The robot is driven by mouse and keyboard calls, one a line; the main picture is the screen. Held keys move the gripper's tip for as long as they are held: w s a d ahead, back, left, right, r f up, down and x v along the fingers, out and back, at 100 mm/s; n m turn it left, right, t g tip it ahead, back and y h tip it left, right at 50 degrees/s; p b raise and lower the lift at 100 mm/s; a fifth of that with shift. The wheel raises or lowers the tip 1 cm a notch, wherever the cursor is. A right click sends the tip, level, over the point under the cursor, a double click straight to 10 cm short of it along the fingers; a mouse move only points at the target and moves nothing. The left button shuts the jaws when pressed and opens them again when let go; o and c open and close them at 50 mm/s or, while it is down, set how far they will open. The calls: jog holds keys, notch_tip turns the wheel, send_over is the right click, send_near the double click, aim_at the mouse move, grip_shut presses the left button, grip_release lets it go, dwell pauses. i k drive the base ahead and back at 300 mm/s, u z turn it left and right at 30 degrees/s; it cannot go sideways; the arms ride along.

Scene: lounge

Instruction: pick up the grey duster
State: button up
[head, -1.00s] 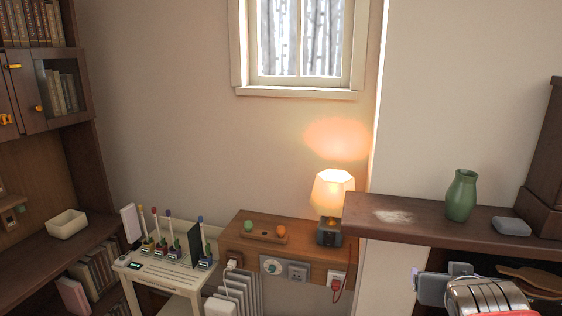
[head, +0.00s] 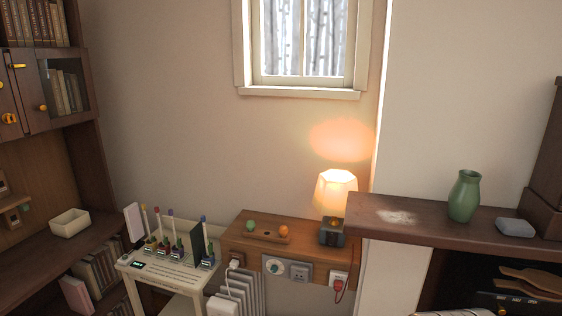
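The grey duster is most likely the small, rounded light-grey block (head: 515,228) lying on the dark wooden shelf (head: 440,229) at the right of the head view. It lies to the right of a green vase, apart from it, near a dark wooden box. Nothing is touching it from above. My gripper is not visible now; only a thin pale edge of my arm shows at the bottom right, below the shelf. Whether the gripper is open or shut is hidden.
The green vase (head: 465,196) stands left of the duster, and a pale dusty patch (head: 397,217) lies farther left. The dark box (head: 545,190) bounds the right. A lit lamp (head: 335,194) stands beside the shelf's left end. Wooden paddles (head: 530,278) lie below.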

aim_at(508, 227)
jog(key=z, duration=1.3)
